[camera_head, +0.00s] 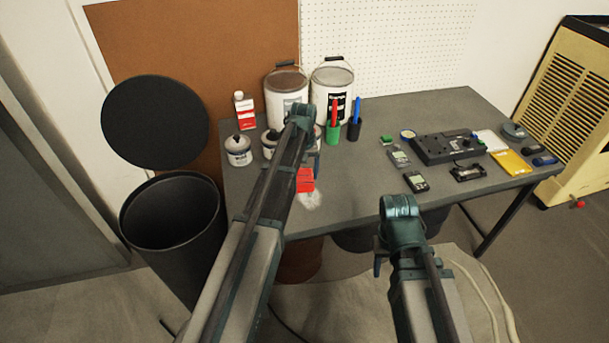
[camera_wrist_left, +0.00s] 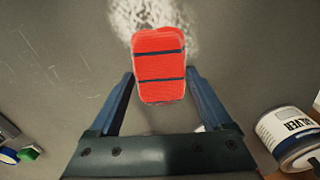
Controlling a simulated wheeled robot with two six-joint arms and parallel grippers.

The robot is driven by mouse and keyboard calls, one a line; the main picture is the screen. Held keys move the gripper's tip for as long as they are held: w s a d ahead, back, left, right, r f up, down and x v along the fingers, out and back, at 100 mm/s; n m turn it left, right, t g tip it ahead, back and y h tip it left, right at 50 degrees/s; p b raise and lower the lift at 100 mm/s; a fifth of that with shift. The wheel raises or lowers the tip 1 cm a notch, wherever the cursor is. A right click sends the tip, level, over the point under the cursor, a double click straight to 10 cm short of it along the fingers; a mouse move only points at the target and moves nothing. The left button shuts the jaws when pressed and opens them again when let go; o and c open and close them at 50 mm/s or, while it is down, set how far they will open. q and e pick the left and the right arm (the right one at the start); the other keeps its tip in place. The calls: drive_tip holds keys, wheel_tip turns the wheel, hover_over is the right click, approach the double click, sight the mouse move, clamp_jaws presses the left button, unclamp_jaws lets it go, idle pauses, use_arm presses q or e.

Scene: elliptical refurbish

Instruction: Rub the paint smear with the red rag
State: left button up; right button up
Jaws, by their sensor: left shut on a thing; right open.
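The red rag (camera_head: 305,180) is a folded block with dark stripes near the table's front edge. My left gripper (camera_head: 310,163) is shut on it; in the left wrist view the rag (camera_wrist_left: 160,66) sits between the two blue fingers. The paint smear (camera_head: 309,201) is a whitish patch on the grey tabletop, just in front of the rag. In the left wrist view the smear (camera_wrist_left: 190,18) shows beyond the rag, which covers part of it. I cannot tell whether the rag touches the tabletop. My right gripper (camera_head: 379,264) is open, in front of the table, apart from everything; its fingers are mostly hidden.
Paint buckets (camera_head: 332,91), small cans (camera_head: 238,151) and a red-and-white bottle (camera_head: 244,111) stand at the table's back left. Green and dark cups (camera_head: 354,129) hold markers. Electronics (camera_head: 447,149) lie to the right. A black bin (camera_head: 172,228) stands left. Tabletop right of the smear is clear.

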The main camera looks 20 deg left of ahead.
sight(307, 185)
use_arm(q)
drive_tip(key=shift+f, duration=0.2)
drive_tip(key=shift+s+r, duration=0.1)
drive_tip(key=shift+s+d, duration=0.6)
drive_tip(key=shift+s, duration=0.25)
drive_tip(key=shift+s+d, duration=0.55)
drive_tip(key=shift+s, duration=0.25)
drive_tip(key=shift+s+d, duration=0.6)
drive_tip(key=shift+s, duration=0.3)
drive_tip(key=shift+s+d, duration=0.55)
drive_tip(key=shift+s, duration=0.35)
drive_tip(key=shift+s, duration=0.1)
drive_tip(key=shift+s+d, duration=0.55)
drive_tip(key=shift+s, duration=0.2)
drive_tip(key=shift+s+d, duration=0.5)
drive_tip(key=shift+s, duration=0.25)
drive_tip(key=shift+a, duration=0.15)
